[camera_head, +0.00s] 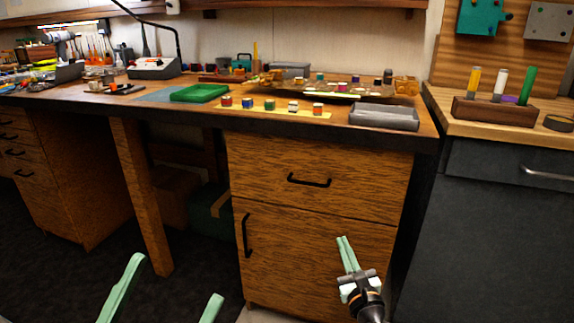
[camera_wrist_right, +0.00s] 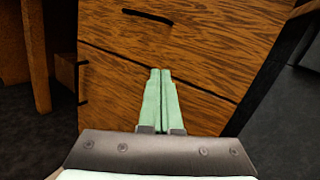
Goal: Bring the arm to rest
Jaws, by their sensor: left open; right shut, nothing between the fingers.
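My right gripper (camera_head: 346,254) is in front of the wooden cabinet (camera_head: 330,216), below the workbench top. In the right wrist view its two pale green fingers (camera_wrist_right: 160,72) lie together, shut and empty, with the cabinet front behind them. My left gripper (camera_head: 172,275) is at the bottom left of the head view, its two green fingers wide apart with nothing between them. The rest of the left gripper is out of the picture.
The workbench (camera_head: 330,120) carries a grey tray (camera_head: 384,116), a green tray (camera_head: 199,93) and several small jars. A dark cabinet (camera_head: 500,220) with a pen holder (camera_head: 494,110) stands at right. Dark floor (camera_head: 60,270) is open at left.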

